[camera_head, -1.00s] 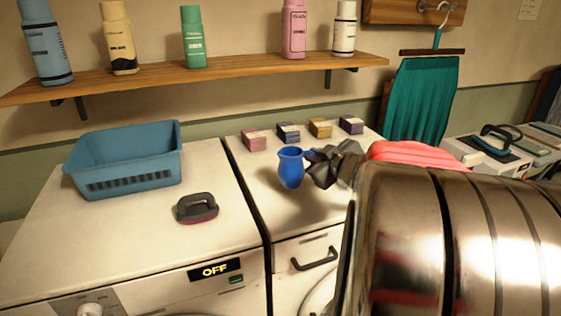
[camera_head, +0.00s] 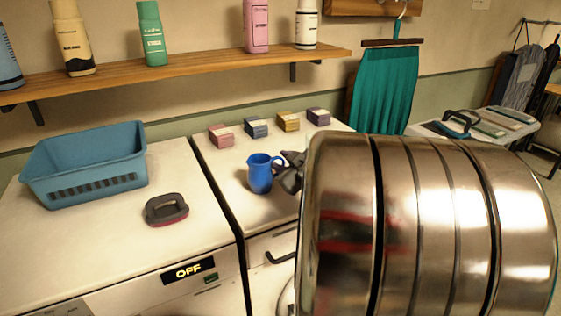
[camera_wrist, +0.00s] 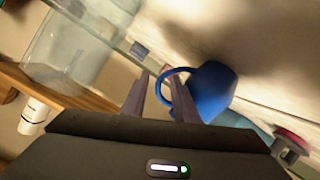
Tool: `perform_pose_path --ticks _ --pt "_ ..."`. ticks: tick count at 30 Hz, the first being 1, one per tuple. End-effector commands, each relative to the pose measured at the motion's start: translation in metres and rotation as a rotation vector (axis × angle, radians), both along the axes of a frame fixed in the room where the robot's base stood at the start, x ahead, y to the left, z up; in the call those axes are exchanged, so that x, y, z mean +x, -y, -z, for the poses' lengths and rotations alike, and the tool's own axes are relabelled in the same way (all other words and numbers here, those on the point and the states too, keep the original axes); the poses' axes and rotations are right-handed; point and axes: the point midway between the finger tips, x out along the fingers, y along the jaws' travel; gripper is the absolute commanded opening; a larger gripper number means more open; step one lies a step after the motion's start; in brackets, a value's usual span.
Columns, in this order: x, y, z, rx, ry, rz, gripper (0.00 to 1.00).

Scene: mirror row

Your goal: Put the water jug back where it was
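The blue water jug (camera_head: 260,176) appears upright on the white top of the right-hand machine (camera_head: 225,165), in front of the small boxes. Its handle faces right, toward my gripper (camera_head: 291,172). In the wrist view the jug (camera_wrist: 212,92) lies just right of my fingers, with its handle loop reaching between them. My gripper (camera_wrist: 158,98) has its two fingers apart, with a visible gap around the thin handle. My metal arm hides the right part of the machine top in the head view.
Small boxes in pink (camera_head: 221,136), blue (camera_head: 256,127), yellow (camera_head: 288,121) and purple (camera_head: 318,116) line the back. A blue basket (camera_head: 85,165) and a brush (camera_head: 166,209) sit on the left machine. A bottle shelf (camera_head: 190,72) runs above. The left machine's front top is clear.

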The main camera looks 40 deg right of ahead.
Motion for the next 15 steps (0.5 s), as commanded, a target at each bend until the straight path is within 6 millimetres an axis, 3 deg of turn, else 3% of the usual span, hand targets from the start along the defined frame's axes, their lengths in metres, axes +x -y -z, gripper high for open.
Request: perform_pose_path --ticks 10,15 --pt "-0.0001 0.0000 -0.0023 -0.001 0.000 0.000 0.29" --pt "-0.0094 -0.0024 -0.0057 -0.001 0.002 0.001 0.29"
